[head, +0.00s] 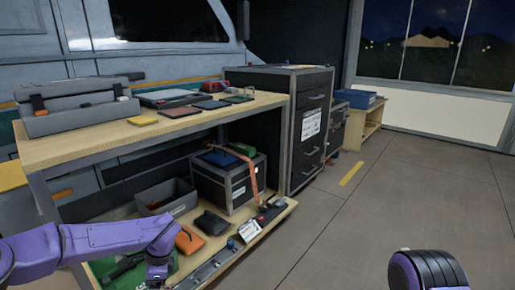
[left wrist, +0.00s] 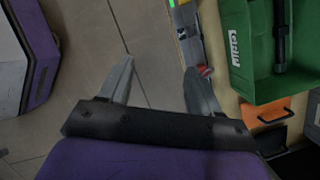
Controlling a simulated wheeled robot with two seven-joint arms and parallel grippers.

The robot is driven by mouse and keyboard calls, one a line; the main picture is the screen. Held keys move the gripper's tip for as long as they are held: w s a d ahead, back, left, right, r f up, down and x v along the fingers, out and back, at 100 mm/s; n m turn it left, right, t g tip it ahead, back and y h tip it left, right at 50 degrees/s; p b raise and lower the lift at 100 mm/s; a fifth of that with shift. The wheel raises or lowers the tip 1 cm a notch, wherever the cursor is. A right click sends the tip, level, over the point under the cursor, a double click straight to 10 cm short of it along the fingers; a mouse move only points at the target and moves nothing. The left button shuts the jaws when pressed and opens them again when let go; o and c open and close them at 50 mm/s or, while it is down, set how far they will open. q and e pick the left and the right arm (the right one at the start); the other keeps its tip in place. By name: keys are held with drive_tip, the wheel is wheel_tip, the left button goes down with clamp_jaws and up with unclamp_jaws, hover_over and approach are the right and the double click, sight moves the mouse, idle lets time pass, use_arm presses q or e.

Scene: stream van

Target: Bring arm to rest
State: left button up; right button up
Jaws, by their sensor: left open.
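My left arm (head: 90,243), purple, comes in from the left in the head view and bends down in front of the workbench's lower shelf. Its gripper lies below the picture edge there. In the left wrist view my left gripper (left wrist: 158,75) is open, its two grey fingers apart with nothing between them. Bare floor shows between the fingers, and the shelf edge is close by the right finger. A purple and black part of mine (head: 428,270) shows at the bottom right of the head view. My right gripper is not in view.
The wooden workbench (head: 90,140) holds a grey case (head: 75,105) and several flat items. Black drawers (head: 312,125) stand behind. Floor (head: 350,225) at right is clear.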

use_arm(q)
drive_tip(key=s+d+f+n+t+y+b, duration=0.15)
drive_tip(key=s+f+n+t, duration=0.4)
drive_tip(key=n, duration=1.15)
drive_tip(key=s+d+f+n+t+h, duration=0.15)
drive_tip(key=s+f+n, duration=0.65)
drive_tip(key=n, duration=0.9)
drive_tip(key=s+a+f+m+g+b, duration=0.1)
drive_tip(key=s+f+m, duration=0.2)
drive_tip(key=s+m, duration=0.3)
drive_tip(key=s+a+f+m+g+h, duration=0.1)
drive_tip(key=s+f+m, duration=0.15)
drive_tip(key=s, duration=0.45)
drive_tip(key=s+a+f+m+g+b, duration=0.1)
drive_tip(key=s+f+m, duration=0.1)
drive_tip(key=s+m, duration=0.45)
wheel_tip(320, 180, up, 38)
drive_tip(key=a+n+t+y+p, duration=0.1)
drive_tip(key=p, duration=3.7)
drive_tip(key=shift+a+f, duration=0.15)
drive_tip(key=shift+f, duration=0.1)
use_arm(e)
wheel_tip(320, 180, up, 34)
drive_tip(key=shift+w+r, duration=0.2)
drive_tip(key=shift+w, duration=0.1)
